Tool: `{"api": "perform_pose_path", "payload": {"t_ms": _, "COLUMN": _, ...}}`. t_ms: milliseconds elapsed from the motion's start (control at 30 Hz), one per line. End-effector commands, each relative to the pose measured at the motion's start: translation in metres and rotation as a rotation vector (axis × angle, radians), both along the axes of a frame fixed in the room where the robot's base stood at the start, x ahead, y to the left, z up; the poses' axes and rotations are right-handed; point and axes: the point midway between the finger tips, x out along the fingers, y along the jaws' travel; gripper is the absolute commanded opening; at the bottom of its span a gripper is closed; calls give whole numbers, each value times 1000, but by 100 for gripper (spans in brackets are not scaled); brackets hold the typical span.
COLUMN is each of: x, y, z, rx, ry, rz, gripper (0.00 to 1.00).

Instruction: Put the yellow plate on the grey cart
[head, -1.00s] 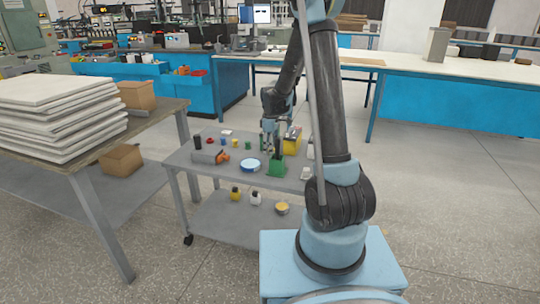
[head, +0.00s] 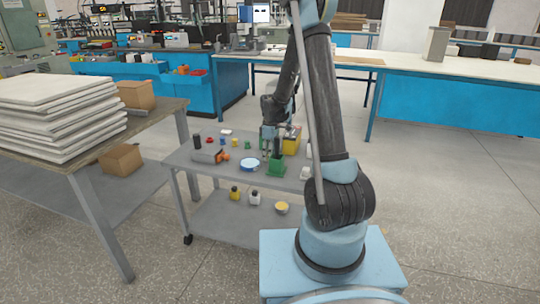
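The grey cart (head: 205,177) stands in front of me, with a top and a lower shelf. On the lower shelf is a small round yellow thing (head: 282,208), which may be the yellow plate; it is too small to be sure. A round blue plate (head: 250,165) lies on the cart's top. My gripper (head: 267,155) points down over the cart's top, between the blue plate and a green block-like holder (head: 277,167). Its fingertips are small and dark, so I cannot tell whether they are apart or hold anything.
A yellow bin (head: 292,142), a grey box (head: 206,156) and several small coloured items stand on the cart's top. A yellow bottle (head: 235,193) and a white bottle (head: 255,198) stand on the lower shelf. A table with stacked white slabs (head: 60,110) is at left. Floor at right is clear.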

Motion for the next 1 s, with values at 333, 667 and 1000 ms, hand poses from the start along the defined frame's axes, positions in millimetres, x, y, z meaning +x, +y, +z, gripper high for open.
{"api": "perform_pose_path", "payload": {"t_ms": 333, "x": 0, "y": 0, "z": 27, "rx": 0, "ry": 0, "rz": 0, "gripper": 54}}
{"api": "perform_pose_path", "payload": {"t_ms": 667, "x": 0, "y": 2, "z": 82, "rx": 0, "ry": 0, "rz": 2, "gripper": 54}}
{"api": "perform_pose_path", "payload": {"t_ms": 1000, "x": 0, "y": 1, "z": 119, "rx": 0, "ry": 0, "rz": 2, "gripper": 54}}
